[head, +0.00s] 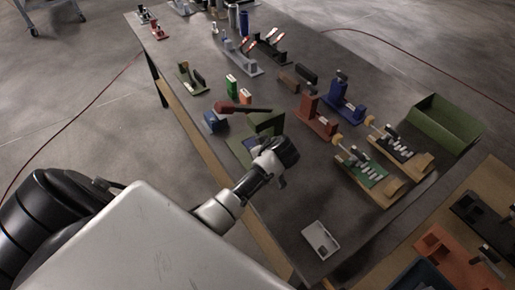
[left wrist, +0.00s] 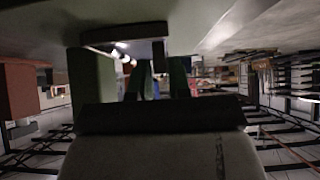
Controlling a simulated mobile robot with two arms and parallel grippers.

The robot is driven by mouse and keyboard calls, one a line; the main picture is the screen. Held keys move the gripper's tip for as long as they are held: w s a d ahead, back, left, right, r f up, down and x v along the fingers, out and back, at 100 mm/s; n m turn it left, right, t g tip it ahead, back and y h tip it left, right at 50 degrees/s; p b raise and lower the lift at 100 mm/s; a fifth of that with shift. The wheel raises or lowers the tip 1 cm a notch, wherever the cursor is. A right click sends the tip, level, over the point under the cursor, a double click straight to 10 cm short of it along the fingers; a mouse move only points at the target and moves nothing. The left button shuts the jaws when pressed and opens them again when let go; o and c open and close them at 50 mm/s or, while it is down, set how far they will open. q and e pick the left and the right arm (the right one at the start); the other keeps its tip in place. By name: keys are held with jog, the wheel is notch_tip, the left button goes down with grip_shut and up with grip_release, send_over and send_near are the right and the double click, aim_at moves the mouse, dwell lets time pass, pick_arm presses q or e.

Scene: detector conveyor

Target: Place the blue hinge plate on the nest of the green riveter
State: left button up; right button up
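The green riveter (head: 266,122) stands near the table's left edge in the head view, with a dark red lever (head: 243,108) above it. A small bluish patch (head: 250,143) shows low on the riveter, beside my wrist; I cannot tell if it is the blue hinge plate or where its nest is. My left gripper (head: 284,153) is close in front of the riveter. Its fingers are mostly hidden there. In the left wrist view, dark finger-like shapes (left wrist: 160,78) point forward under a green surface (left wrist: 88,75); their opening is unclear. My right gripper is out of view.
A blue block (head: 214,122) stands left of the riveter. Red (head: 316,118) and blue (head: 342,103) fixtures stand to the right, near wooden-based fixtures (head: 368,172). A green bin (head: 442,122) is at the right edge. A pale tray (head: 320,240) lies at the front. The table between is clear.

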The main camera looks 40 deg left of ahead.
pick_arm(q)
jog(key=shift+o, duration=1.1)
jog(key=shift+d, duration=0.15)
jog(key=shift+o, duration=0.4)
jog(key=shift+w+a+f, duration=0.1)
jog(key=shift+a, duration=0.1)
jog(key=b+v, duration=0.1)
jog(key=v, duration=1.1)
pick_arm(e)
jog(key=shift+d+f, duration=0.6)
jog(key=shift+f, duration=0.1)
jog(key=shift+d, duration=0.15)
